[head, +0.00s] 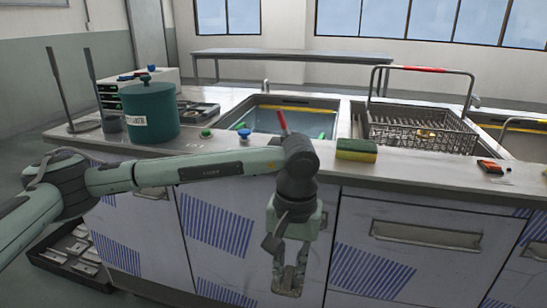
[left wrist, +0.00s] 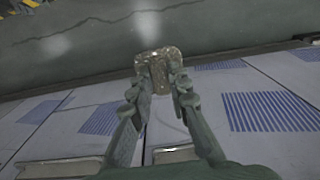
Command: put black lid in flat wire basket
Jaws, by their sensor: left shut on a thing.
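My left gripper (head: 290,272) hangs low in front of the cabinet fronts, below the counter's front edge, fingers pointing down. It is shut on a mottled grey-brown piece (left wrist: 158,66), which shows between the fingertips in the left wrist view. I cannot tell whether this is the black lid; no other clear black lid shows. A wire basket (head: 392,138) with a tall handle and red grip sits at the right-hand sink, to the right of and above my gripper. A small brass-coloured thing lies in it. My right gripper is not in view.
A green pot (head: 151,112), a yellow-green sponge (head: 356,150) and an orange-black tool (head: 490,166) stand or lie on the counter (head: 240,190). An open tank (head: 285,118) holds liquid. A dark floor tray (head: 48,262) with several metal pieces lies lower left.

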